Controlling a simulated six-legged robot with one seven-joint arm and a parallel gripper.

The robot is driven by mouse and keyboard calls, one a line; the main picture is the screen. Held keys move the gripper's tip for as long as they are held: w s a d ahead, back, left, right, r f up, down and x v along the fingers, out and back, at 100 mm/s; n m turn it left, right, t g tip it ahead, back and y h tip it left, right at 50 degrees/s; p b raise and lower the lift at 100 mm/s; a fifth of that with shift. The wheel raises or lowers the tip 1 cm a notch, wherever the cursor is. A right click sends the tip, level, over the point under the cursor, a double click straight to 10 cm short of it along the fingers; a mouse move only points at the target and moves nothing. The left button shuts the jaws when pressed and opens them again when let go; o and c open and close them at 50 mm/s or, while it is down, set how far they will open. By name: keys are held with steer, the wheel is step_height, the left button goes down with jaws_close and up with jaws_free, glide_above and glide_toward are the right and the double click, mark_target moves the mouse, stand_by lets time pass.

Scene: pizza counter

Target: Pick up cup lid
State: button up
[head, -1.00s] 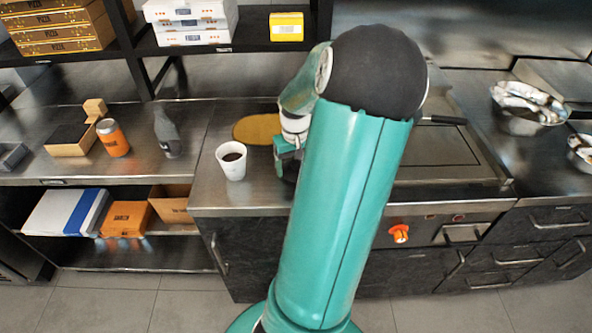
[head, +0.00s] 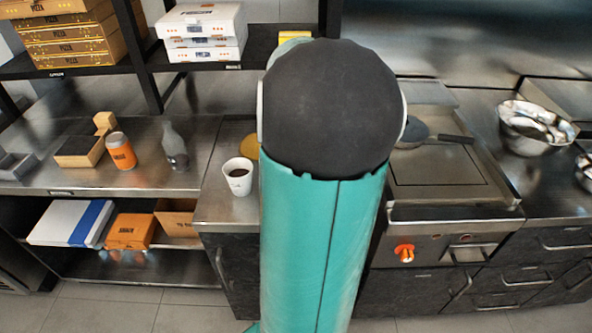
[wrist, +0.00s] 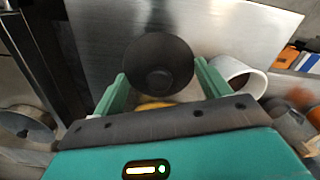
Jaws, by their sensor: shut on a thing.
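The cup lid (wrist: 158,52) is dark and round, with a raised knob in its middle. In the wrist view my gripper (wrist: 161,78) is shut on it, with one green finger at each side. A white paper cup (head: 238,182) with dark drink in it stands uncovered at the counter's left part. The cup also shows in the wrist view (wrist: 244,80), right of the lid and beside the right finger. In the head view my arm hides the gripper and the lid.
A yellow-brown round board (head: 249,148) lies behind the cup, partly hidden by my arm. An orange can (head: 120,152) and a grey bottle (head: 174,147) stand on the left counter. A pan (head: 412,133) and a metal bowl (head: 533,130) are at the right.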

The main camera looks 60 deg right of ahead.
steer(key=w+a+r, duration=0.4)
steer(key=a, duration=0.4)
steer(key=shift+r, duration=0.15)
steer(key=shift+w, duration=0.15)
